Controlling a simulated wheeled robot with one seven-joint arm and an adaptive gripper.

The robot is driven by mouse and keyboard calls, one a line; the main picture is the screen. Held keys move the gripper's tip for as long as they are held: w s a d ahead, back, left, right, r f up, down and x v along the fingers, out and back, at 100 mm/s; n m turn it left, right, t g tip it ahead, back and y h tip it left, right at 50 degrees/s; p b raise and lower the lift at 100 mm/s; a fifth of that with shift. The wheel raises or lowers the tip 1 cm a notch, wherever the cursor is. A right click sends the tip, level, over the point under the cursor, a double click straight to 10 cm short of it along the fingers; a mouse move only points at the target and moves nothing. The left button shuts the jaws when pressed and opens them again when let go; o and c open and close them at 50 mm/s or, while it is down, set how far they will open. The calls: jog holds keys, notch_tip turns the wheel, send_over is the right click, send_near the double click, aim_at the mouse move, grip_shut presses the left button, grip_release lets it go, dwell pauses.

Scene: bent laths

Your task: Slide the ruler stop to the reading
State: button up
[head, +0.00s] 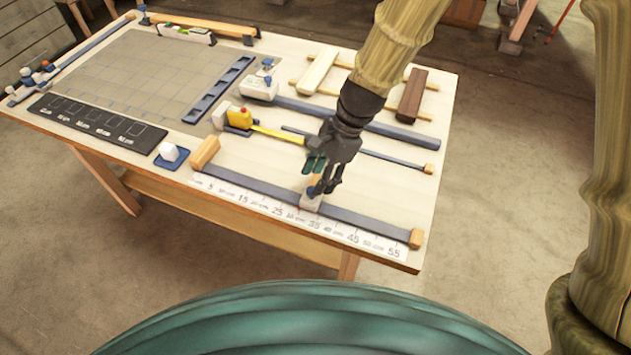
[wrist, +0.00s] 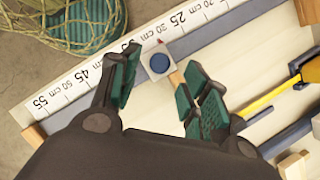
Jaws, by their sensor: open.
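The ruler (head: 265,203) is a white numbered strip along the table's front edge, beside a blue rail (head: 375,225). The stop (head: 311,202) is a small pale block on the rail, near the middle of the scale. In the wrist view the stop (wrist: 158,66) has a round blue knob and a small red pointer toward the scale (wrist: 80,75), around the 30 cm region; the exact reading is too small to tell. My gripper (head: 318,182) is above the stop. In the wrist view my open gripper (wrist: 160,70) has its fingers on either side of the stop, with visible gaps.
A yellow tape measure (head: 240,118) with its tape out lies behind the rail. A wooden end block (head: 205,152) is at the rail's left and another (head: 416,238) at its right. The rail looks clear both ways.

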jog(key=v, duration=0.8)
jog(key=shift+r, duration=0.35)
jog(key=shift+d, duration=0.1)
